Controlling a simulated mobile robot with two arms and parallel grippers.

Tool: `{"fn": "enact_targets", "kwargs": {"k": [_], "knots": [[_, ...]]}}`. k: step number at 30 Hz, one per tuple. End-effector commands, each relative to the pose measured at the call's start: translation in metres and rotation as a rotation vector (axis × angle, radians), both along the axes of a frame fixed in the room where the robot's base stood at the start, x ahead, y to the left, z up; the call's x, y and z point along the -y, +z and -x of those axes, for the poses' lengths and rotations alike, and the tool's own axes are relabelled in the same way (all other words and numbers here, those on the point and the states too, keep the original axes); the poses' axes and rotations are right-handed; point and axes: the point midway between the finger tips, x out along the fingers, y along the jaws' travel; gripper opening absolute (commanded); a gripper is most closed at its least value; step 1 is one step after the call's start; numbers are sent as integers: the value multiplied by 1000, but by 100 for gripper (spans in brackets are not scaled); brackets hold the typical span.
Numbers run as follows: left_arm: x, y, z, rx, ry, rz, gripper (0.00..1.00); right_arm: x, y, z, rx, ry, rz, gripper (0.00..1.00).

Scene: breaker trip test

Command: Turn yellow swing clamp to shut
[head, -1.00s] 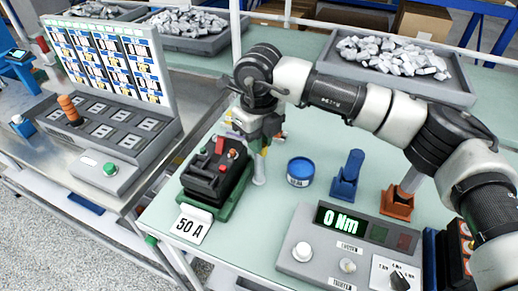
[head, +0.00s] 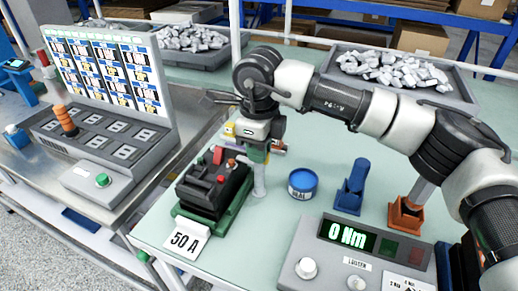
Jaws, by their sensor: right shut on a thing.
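My right gripper (head: 258,150) points down at the back of the black breaker (head: 205,190), which sits in a green fixture. A small yellow part of the swing clamp (head: 229,130) shows just left of the gripper. The gripper is shut on what appears to be this clamp; the wrist hides most of the grip, so the clamp's angle cannot be told. The breaker carries a red lever (head: 217,155) and an orange-red knob beside the gripper. My left gripper is out of view.
A grey post (head: 260,182) stands right of the breaker. A blue tin (head: 302,186), a blue holder (head: 351,187) and an orange holder (head: 405,214) stand farther right. In front are a 50 A card (head: 186,241) and a torque box (head: 310,240) reading 0 Nm.

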Motion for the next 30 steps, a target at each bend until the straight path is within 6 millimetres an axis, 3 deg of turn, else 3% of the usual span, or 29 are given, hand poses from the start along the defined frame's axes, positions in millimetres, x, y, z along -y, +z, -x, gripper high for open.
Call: {"fn": "enact_targets", "kwargs": {"k": [8,9,14,23,30], "knots": [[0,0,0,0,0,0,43,0,2,-1,4,3,-3,0],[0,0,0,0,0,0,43,0,2,-1,4,3,-3,19],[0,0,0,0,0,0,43,0,1,0,3,2,-2,42],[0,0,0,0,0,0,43,0,3,0,3,1,-1,42],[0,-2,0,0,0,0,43,0,39,-1,7,1,-2,42]]}}
